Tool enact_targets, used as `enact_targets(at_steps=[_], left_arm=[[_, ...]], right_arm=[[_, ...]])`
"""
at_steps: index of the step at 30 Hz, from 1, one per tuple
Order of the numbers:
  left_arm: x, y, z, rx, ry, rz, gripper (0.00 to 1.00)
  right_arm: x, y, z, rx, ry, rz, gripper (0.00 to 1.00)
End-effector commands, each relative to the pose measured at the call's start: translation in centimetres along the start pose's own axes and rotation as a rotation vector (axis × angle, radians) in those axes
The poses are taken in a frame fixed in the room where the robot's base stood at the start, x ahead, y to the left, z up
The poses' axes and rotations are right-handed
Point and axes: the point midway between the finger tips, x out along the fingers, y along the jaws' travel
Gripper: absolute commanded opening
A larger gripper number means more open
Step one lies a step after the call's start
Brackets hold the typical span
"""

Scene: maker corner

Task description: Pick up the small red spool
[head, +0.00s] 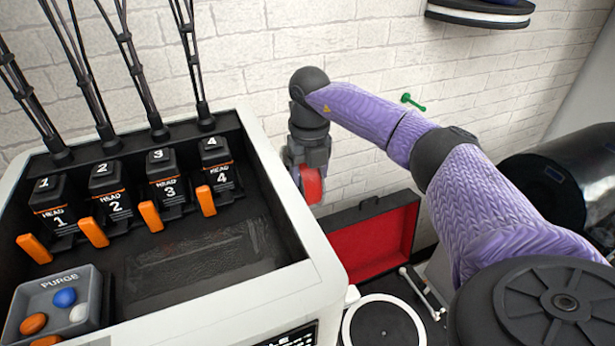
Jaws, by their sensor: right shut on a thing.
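The small red spool (312,186) is in the middle of the head view, just right of the printer's right edge. My right gripper (309,172) points down and is shut on it, with the spool partly hidden by the gripper. The spool is held against the backdrop of the white brick wall, above the level of the red-lined case. My left gripper is not in view.
A large printer (315,262) with several numbered heads and a purge tray (58,300) fills the left. An open red-lined case (370,243) and a round black-and-white disc (383,325) lie below right. A dark cylinder (565,175) stands at the right. A green peg (413,102) is on the wall.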

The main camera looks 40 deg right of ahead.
Motion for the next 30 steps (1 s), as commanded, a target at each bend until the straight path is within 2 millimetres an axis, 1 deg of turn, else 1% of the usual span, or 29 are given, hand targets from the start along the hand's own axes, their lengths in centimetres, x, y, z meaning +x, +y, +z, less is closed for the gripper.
enact_targets(at_steps=[5,8,11,15,17,21,24,30], left_arm=[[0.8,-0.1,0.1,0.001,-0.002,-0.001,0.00],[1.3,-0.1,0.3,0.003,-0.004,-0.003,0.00],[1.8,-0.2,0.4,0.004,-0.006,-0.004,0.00],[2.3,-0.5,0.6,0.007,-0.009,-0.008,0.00],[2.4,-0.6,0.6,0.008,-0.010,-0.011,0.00],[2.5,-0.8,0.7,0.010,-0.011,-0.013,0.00],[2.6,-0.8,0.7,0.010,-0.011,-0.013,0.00],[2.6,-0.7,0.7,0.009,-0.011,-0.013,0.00]], right_arm=[[0.0,-3.4,0.0,0.007,0.000,-0.002,0.00],[0.0,-6.1,0.0,0.008,0.000,-0.001,0.00],[0.0,-9.2,0.0,0.010,-0.002,0.000,0.00],[-0.1,-14.0,0.1,0.012,-0.003,0.002,0.00],[-0.1,-15.5,0.0,0.010,-0.002,0.003,0.00],[-0.2,-17.1,0.2,0.005,-0.004,0.002,0.00],[-0.2,-17.7,0.1,0.002,-0.002,0.000,0.00],[-0.2,-18.1,0.0,-0.001,-0.001,0.000,0.00]])
